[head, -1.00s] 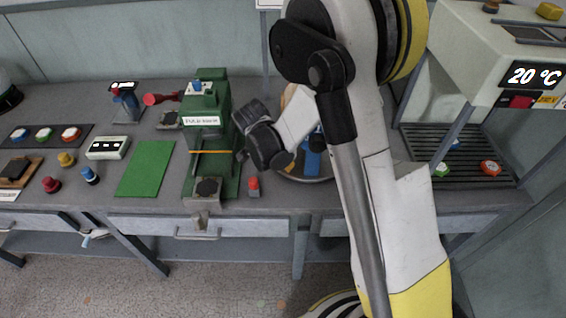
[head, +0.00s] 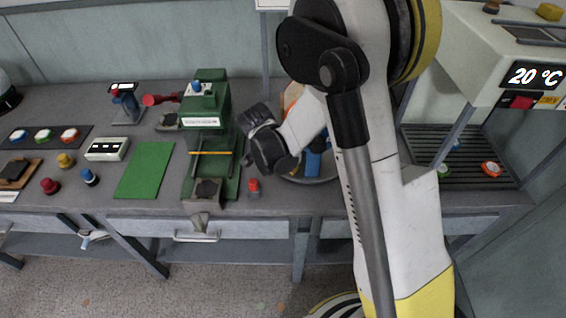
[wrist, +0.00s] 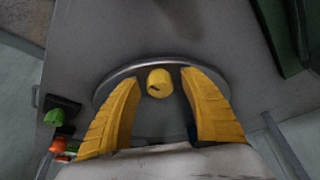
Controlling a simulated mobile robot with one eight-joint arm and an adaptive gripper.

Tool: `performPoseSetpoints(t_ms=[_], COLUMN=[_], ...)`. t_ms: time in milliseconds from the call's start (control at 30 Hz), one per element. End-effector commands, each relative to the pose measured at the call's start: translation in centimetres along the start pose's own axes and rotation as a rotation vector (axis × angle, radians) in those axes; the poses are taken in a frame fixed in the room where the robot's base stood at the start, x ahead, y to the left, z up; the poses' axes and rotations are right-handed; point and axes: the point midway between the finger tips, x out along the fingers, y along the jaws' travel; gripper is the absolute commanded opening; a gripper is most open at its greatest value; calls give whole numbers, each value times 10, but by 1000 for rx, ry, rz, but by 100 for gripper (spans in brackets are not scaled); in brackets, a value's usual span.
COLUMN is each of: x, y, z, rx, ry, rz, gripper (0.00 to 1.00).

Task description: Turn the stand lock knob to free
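A short yellow knob (wrist: 159,83) with a dark mark on its face stands on or beside a round grey stand (wrist: 120,80) in the wrist view. I take it for the stand lock knob, but its setting cannot be read. My gripper (wrist: 160,76) is open, with one yellow finger on each side of the knob. Small gaps show between knob and fingers, and no contact is visible. In the head view the round stand (head: 322,180) is partly hidden behind my arm, and the knob and fingertips cannot be made out.
A green press (head: 207,122) stands left of my wrist, with a red-topped button (head: 253,185) near the table edge. A cooler (head: 535,75) reading 20 °C stands at the right over a dark rack (head: 465,180). A green mat (head: 145,170) lies left of the press.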

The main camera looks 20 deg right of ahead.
Motion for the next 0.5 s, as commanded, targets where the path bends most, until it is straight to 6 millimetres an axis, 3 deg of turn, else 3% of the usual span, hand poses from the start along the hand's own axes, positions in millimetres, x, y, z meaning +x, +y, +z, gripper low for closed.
performPoseSetpoints(t_ms=[267,500], x=[-6,-52], y=[0,0], z=[0,0], rx=[-1,-2], ry=[1,1], rz=[0,-1], gripper=[52,52])
